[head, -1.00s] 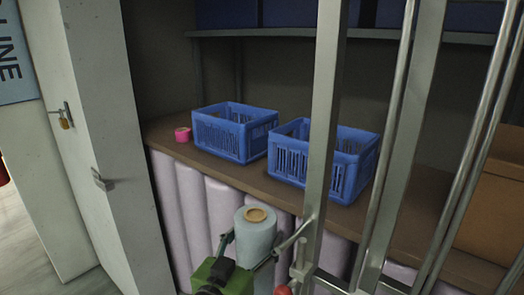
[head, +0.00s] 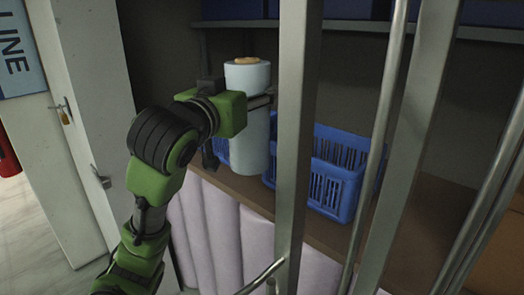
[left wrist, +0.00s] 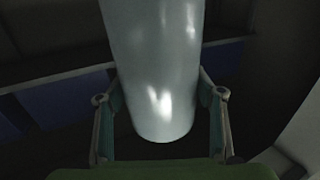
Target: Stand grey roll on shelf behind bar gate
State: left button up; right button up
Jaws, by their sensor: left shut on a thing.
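The grey roll (head: 250,140) is upright in the head view, over the brown shelf (head: 235,186) and in front of the blue crates. My left gripper (head: 262,103) is shut on it at mid-height, and its arm reaches in from the left. In the left wrist view the roll (left wrist: 155,75) stands between the two fingers (left wrist: 160,120). I cannot tell whether the roll's base touches the shelf. The bar gate (head: 296,150) stands on the right, its metal bars nearer to me than the shelf. My right gripper does not show.
One blue crate (head: 335,180) sits behind the gate bar. Another blue crate (head: 221,150) is mostly hidden by the roll and my gripper. Pale rolls (head: 215,230) stand below the shelf.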

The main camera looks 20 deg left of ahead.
pick_arm(q)
jog(key=w+a+f+p, duration=0.6)
jog(key=w+a+f, duration=0.1)
jog(key=w+f, duration=0.4)
jog(key=shift+w+a+f, duration=0.15)
jog(key=shift+a+f, duration=0.05)
jog(key=shift+f, duration=0.4)
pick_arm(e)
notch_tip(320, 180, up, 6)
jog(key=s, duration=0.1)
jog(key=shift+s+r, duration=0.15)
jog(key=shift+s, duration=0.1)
pick_arm(q)
jog(key=shift+f, duration=0.15)
jog(key=o, duration=2.1)
jog(key=shift+f, duration=0.15)
jog(key=shift+c, duration=0.2)
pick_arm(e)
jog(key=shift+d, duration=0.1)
pick_arm(q)
jog(key=shift+r, duration=0.2)
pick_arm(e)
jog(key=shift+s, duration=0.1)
